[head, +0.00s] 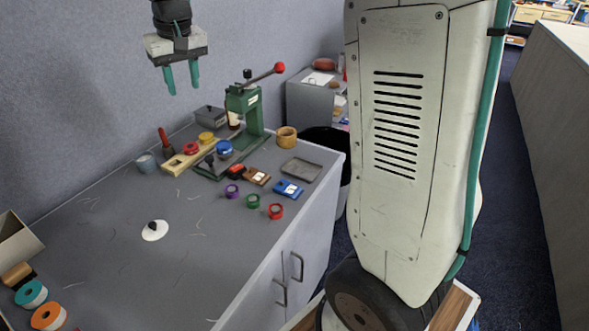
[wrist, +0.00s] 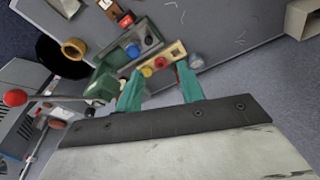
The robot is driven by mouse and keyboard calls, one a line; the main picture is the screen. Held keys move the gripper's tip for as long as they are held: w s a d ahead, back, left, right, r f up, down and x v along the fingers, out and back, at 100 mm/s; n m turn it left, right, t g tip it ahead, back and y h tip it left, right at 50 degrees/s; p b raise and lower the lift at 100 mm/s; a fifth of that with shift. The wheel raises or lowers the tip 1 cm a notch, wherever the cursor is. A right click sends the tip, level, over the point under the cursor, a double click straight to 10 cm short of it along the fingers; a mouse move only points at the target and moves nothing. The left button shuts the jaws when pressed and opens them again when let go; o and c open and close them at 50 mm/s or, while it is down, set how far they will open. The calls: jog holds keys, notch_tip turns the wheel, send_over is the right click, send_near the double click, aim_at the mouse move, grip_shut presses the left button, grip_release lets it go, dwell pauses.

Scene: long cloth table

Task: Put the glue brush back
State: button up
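I cannot pick out the glue brush for certain. A red-handled tool (head: 164,141) stands upright at the left end of a wooden rack (head: 187,163), beside a small grey cup (head: 146,162). A white disc (head: 161,229) with a small black knob or lump on it lies in the open part of the table. My gripper (head: 184,89) is open and empty, high above the back of the table. In the wrist view its two green fingers (wrist: 157,78) are apart, with the wooden rack (wrist: 150,68) beyond them.
A green lever press (head: 244,112) with a red-knobbed lever stands behind the rack. Several coloured rings, a blue box (head: 288,188) and a grey tray (head: 301,170) lie to the right. Spools (head: 31,294) and an open box (head: 15,240) are at left. The table middle is mostly clear.

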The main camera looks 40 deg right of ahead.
jog(key=s+f, duration=0.2)
jog(key=s, duration=1.5)
jog(key=s+d+f+g, duration=0.1)
jog(key=s+f, duration=0.2)
jog(key=s, duration=1.5)
jog(key=shift+n, duration=0.3)
